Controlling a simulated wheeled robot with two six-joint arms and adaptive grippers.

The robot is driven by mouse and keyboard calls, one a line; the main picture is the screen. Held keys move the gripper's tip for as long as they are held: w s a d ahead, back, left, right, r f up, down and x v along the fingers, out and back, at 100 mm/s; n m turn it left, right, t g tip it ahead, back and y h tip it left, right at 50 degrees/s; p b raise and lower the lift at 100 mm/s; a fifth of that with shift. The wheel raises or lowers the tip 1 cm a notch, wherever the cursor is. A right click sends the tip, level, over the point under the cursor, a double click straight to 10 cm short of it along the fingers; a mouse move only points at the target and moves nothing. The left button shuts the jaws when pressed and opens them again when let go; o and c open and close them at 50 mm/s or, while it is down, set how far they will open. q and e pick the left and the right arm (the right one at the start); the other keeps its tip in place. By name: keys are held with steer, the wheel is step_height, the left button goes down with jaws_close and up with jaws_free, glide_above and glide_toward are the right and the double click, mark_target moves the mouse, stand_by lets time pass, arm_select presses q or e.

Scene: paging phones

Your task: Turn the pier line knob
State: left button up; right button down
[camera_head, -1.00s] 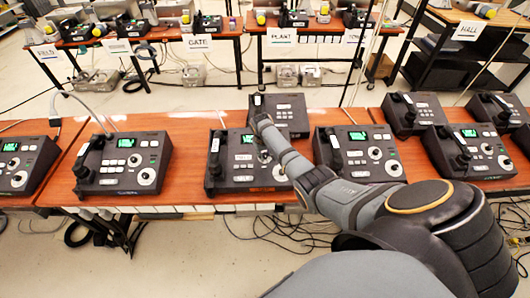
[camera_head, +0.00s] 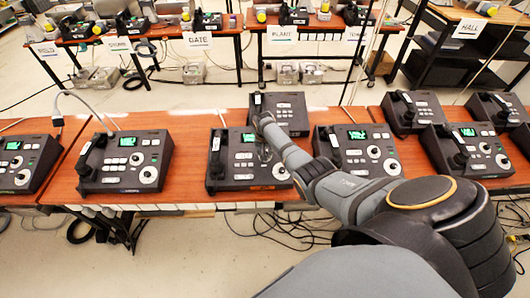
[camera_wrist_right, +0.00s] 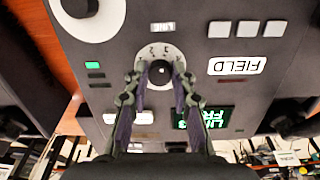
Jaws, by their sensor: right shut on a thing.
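My right gripper (camera_wrist_right: 159,74) is shut on a small dark knob (camera_wrist_right: 159,69) in the right wrist view. The knob sits on a pale round dial with numbers, beside a small "LINE" label (camera_wrist_right: 163,27). The panel carries a white plate reading "FIELD" (camera_wrist_right: 238,65), seen upside down. In the head view my right arm reaches over the middle front phone (camera_head: 244,176), and its gripper is mostly hidden by the arm. I cannot read a "pier" label in either view. My left gripper is not in view.
Other dark phones stand close by, one at left (camera_head: 124,160), one at right (camera_head: 357,150) and one behind (camera_head: 280,108). A green-lit screen (camera_wrist_right: 203,118) and a large white dial (camera_wrist_right: 90,15) flank the knob. Bare tabletop (camera_head: 190,125) shows between phones.

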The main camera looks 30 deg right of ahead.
stand_by(0.3)
steer(key=c, duration=1.1)
jaws_free()
steer(key=shift+r, duration=0.1)
steer(key=shift+r, duration=0.35)
step_height(320, 180, up, 11)
steer(key=s+a, duration=0.1)
steer(key=shift+s+a, duration=0.25)
steer(key=shift+s, duration=0.1)
steer(key=shift+f, duration=0.1)
